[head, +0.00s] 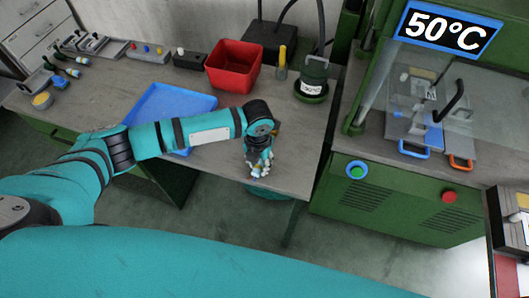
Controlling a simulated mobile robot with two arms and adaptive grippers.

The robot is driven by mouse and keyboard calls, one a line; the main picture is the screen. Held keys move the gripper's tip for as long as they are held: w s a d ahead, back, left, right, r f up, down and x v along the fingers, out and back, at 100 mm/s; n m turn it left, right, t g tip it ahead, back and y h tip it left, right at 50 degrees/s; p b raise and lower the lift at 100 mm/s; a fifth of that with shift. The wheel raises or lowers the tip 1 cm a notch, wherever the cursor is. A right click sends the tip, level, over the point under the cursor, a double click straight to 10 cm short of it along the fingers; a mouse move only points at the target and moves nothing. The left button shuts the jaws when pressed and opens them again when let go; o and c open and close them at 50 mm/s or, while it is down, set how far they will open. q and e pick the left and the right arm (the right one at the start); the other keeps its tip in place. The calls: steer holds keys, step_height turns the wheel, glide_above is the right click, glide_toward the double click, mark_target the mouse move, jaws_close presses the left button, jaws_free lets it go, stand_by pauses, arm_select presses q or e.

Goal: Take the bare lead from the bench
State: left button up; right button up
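My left gripper (260,171) points down at the front right edge of the grey bench (310,150), below the wrist of my teal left arm. Its fingers are small here, and I cannot tell whether they are open or shut, or whether anything is between them. I cannot make out a bare lead for certain; the gripper and wrist cover part of the bench. Several dark pieces with light ends (66,71) lie at the bench's far left, too small to identify. My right gripper is not in view.
A blue tray (172,101) lies partly behind my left arm. A red bin (233,66), a dark green pot (313,76) and a black box (268,40) stand at the back. The green press (400,178), its display reading 50°C (446,33), stands right of the bench.

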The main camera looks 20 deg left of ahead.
arm_select(q)
jaws_close()
